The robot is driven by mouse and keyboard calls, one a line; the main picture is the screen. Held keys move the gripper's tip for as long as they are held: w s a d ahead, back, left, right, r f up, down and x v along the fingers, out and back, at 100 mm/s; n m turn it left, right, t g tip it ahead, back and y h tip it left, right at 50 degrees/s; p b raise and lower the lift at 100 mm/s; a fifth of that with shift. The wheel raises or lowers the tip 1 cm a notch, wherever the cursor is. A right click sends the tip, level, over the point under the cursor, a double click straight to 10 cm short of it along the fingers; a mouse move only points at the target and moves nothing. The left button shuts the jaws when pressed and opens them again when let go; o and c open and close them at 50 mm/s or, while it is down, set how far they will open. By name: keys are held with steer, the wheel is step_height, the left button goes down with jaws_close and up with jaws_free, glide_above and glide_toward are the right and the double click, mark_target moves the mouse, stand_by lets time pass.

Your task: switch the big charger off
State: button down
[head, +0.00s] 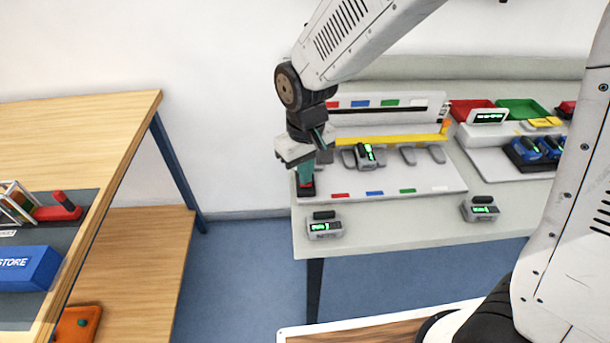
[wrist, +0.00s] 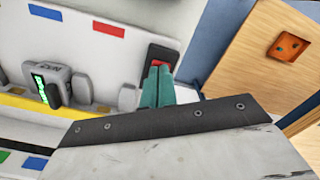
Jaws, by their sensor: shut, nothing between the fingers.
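The big charger looks to be the long white unit (head: 430,182) on the table, with coloured labels along its front. A red rocker switch in a dark housing (head: 307,190) sits at its left end; the red part (wrist: 161,64) also shows in the wrist view. My gripper (head: 306,174) is shut and empty, pointing down over this switch. Its teal fingertips (wrist: 157,86) are right at the switch and partly hide it. I cannot tell whether they touch it or which way the rocker is tipped. A grey device (head: 366,157) with a green display sits in one bay.
Grey devices with green displays stand at the front left (head: 325,228) and front right (head: 481,210) of the table. A smaller charger (head: 490,163) with blue devices is at the right. A wooden shelf unit (head: 90,120) with a blue bin (head: 28,270) stands left, across a floor gap.

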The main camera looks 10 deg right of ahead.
step_height(320, 180, up, 7)
stand_by(0.8)
steer(key=s+d+r+m, duration=0.2)
steer(key=s+d+r, duration=0.3)
steer(key=s+d, duration=0.4)
steer(key=s+d+r+m+t, duration=0.1)
steer(key=s+d+r+m, duration=0.2)
steer(key=s+d, duration=0.7)
steer(key=shift+s+d+r+m, duration=0.3)
steer(key=shift+d+r, duration=0.55)
steer(key=shift+d, duration=0.05)
